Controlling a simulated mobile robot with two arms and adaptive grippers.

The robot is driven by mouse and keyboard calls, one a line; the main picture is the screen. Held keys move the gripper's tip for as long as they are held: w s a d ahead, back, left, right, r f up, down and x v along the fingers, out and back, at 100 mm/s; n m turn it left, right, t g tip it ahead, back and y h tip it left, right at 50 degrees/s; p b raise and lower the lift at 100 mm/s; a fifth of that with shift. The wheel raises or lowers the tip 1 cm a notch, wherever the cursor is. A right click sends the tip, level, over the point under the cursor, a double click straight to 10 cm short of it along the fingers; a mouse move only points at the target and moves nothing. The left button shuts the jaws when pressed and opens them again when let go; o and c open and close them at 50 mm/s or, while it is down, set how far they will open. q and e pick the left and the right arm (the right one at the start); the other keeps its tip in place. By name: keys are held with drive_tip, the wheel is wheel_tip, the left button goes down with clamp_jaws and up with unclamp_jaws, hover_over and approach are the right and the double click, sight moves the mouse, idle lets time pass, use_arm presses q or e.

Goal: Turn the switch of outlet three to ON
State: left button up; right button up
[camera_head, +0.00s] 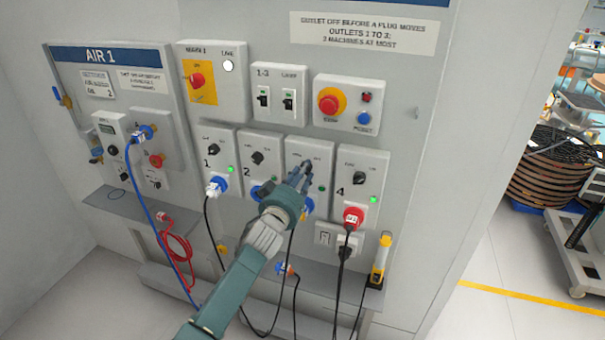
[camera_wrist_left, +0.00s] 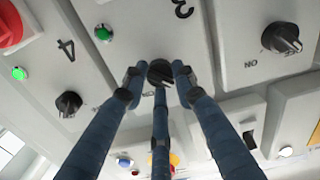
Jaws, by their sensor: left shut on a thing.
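The outlet three panel (camera_head: 298,150) is a light box between outlets two and four. Its black rotary switch (camera_wrist_left: 161,72) shows in the left wrist view, under the printed 3. My left gripper (camera_head: 306,172) reaches in from below, and its blue fingers (camera_wrist_left: 158,80) are shut around that switch. The fingers cover part of the knob, so I cannot tell which way it points. The indicator light of outlet three (camera_head: 321,189) looks dark green in the head view. My right gripper is not in view.
Outlet four's switch (camera_head: 360,176) and red plug (camera_head: 352,216) sit close on the right. Outlet two's switch (camera_head: 257,157) is on the left. The emergency button (camera_head: 329,102) is above. Black cables (camera_head: 340,270) hang below.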

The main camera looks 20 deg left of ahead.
use_arm(q)
drive_tip(key=shift+r, duration=0.1)
drive_tip(key=shift+d+m+b, duration=0.1)
drive_tip(key=shift+m+b, duration=0.45)
drive_tip(key=shift+m, duration=8.25)
drive_tip(key=o, duration=1.2)
drive_tip(key=shift+c, duration=0.2)
